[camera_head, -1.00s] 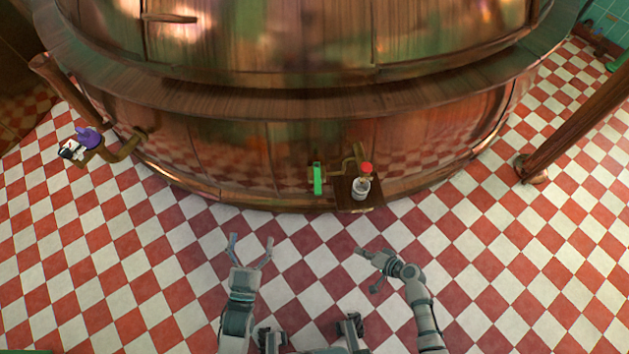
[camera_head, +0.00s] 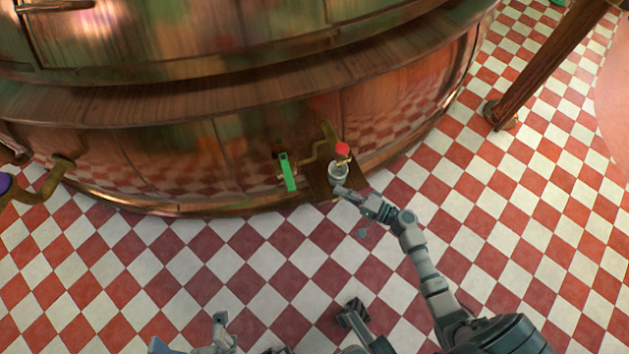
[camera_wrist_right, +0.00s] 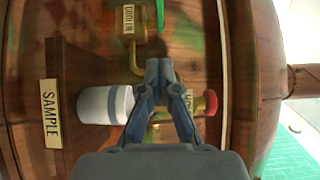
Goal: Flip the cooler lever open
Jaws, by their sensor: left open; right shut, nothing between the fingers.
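The green lever (camera_head: 288,172) sits on the front of the copper kettle and hangs roughly vertical, tilted slightly. In the right wrist view a bit of green (camera_wrist_right: 160,12) shows at the top edge, beside a small label (camera_wrist_right: 129,19) that is hard to read but starts like "COOL". My right gripper (camera_head: 340,190) is shut and empty, right of and below the lever, in front of the sample shelf. In the right wrist view its closed fingertips (camera_wrist_right: 160,66) overlap the brass pipe. My left gripper (camera_head: 188,332) is open at the bottom edge, partly cut off, away from the kettle.
A pale cup (camera_head: 338,173) stands on a small wooden shelf under a red-knobbed tap (camera_head: 342,149), close to my right gripper. A "SAMPLE" label (camera_wrist_right: 50,112) shows beside it. A wooden post (camera_head: 540,75) stands at right. The checkered floor in front is clear.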

